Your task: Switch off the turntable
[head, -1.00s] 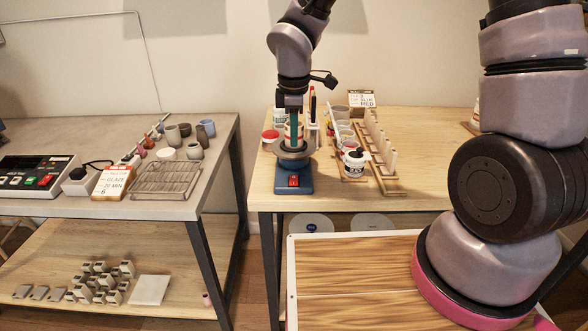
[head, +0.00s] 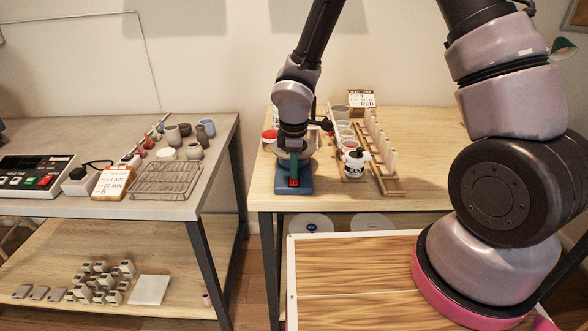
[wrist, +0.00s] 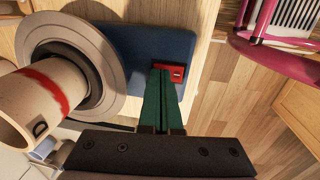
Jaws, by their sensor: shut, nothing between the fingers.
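The turntable has a blue base (head: 304,188), which also shows in the wrist view (wrist: 150,35), and a round grey wheel (wrist: 112,50). A beige cup with a red band (wrist: 35,100) stands on the wheel. The red switch (wrist: 178,71) sits at the front end of the base, partly hidden by the fingers. My gripper (wrist: 167,72) has green fingers, shut together and empty. Its tips are right at the switch; I cannot tell whether they press it. In the head view my gripper (head: 293,178) covers much of the turntable.
A wooden rack (head: 382,158) and a small labelled jar (head: 354,161) stand right of the turntable. A lidded red-topped jar (head: 269,135) is at its left. The table's front edge is close to the switch. The left table holds a wire rack (head: 167,180) and pots.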

